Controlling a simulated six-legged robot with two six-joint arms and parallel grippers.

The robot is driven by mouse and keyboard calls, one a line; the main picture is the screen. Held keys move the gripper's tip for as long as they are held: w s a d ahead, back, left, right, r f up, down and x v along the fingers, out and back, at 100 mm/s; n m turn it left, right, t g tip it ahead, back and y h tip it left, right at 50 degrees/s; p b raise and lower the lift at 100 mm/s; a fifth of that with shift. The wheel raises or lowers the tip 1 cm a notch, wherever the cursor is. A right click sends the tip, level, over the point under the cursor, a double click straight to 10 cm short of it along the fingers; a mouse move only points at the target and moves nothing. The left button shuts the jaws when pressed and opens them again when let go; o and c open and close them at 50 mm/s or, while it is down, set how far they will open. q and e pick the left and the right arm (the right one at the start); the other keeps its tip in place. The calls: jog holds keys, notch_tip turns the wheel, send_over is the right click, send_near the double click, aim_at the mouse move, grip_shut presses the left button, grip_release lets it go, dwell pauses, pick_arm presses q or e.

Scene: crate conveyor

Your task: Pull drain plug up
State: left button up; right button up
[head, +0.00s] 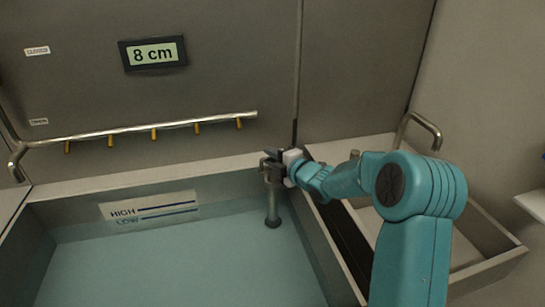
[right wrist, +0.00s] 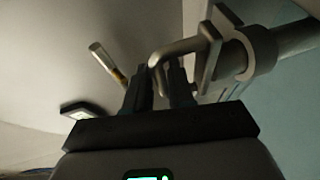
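The drain plug (head: 273,205) is a grey upright rod standing in the water near the basin's far right corner, with its top above the water. My right gripper (head: 268,164) is at the rod's top. In the right wrist view a bent grey handle (right wrist: 190,47) comes in from the right, from a thicker bar with a bracket. Its turned-down end lies between the two dark fingertips of my right gripper (right wrist: 158,78), which look closed on it. My left gripper is not in view.
The basin (head: 110,184) holds blue-green water near a HIGH/LOW label (head: 150,211). A display (head: 153,53) on the wall reads 8 cm. A pipe with several yellow nozzles (head: 154,133) runs along the wall. A side tray (head: 490,262) lies right.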

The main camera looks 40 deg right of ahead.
jog(key=shift+w+f, duration=0.1)
jog(key=shift+w, duration=0.05)
jog(key=shift+c, duration=0.3)
grip_shut()
jog(key=shift+r+p, duration=0.85)
jog(key=shift+r, duration=1.5)
jog(key=shift+o, duration=0.3)
grip_release()
jog(key=shift+s, duration=0.2)
